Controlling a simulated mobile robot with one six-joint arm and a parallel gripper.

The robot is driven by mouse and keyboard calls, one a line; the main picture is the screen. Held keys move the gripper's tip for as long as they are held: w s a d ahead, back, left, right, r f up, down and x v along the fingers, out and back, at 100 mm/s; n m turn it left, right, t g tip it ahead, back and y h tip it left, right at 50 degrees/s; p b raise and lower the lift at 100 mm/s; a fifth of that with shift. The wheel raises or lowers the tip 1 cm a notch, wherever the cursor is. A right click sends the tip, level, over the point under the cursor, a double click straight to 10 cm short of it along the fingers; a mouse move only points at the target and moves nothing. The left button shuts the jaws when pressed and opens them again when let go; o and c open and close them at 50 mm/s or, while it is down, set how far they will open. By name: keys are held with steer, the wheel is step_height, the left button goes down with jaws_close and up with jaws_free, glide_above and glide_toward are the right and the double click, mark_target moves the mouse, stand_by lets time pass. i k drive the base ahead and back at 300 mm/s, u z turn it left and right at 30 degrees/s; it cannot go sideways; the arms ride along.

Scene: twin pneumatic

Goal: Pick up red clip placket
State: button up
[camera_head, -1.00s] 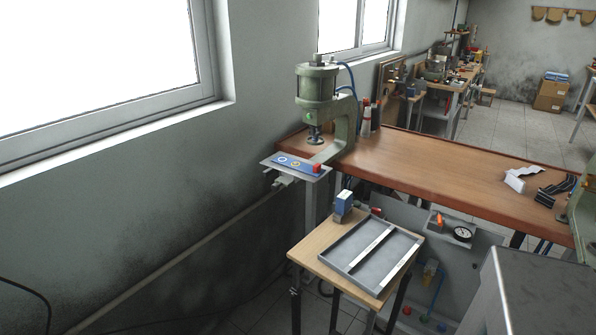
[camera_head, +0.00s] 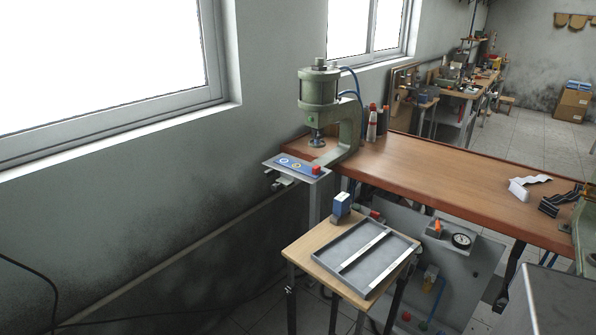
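I cannot make out a thing that is clearly a red clip placket. A white folded strip (camera_head: 522,187) and a black strip with light lines (camera_head: 556,197) lie on the right part of the brown workbench (camera_head: 440,174). A shallow grey tray (camera_head: 345,262) lies on a small wooden table (camera_head: 312,238), with a pale strip (camera_head: 364,251) across it. My gripper is not in view.
A blue-and-white box (camera_head: 341,205) stands behind the tray. A grey panel with a gauge (camera_head: 461,241) is under the bench.

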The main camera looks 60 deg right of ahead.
mark_target(315, 173)
steer(key=z, duration=0.1)
steer(key=i, duration=0.95)
steer(key=u, duration=0.05)
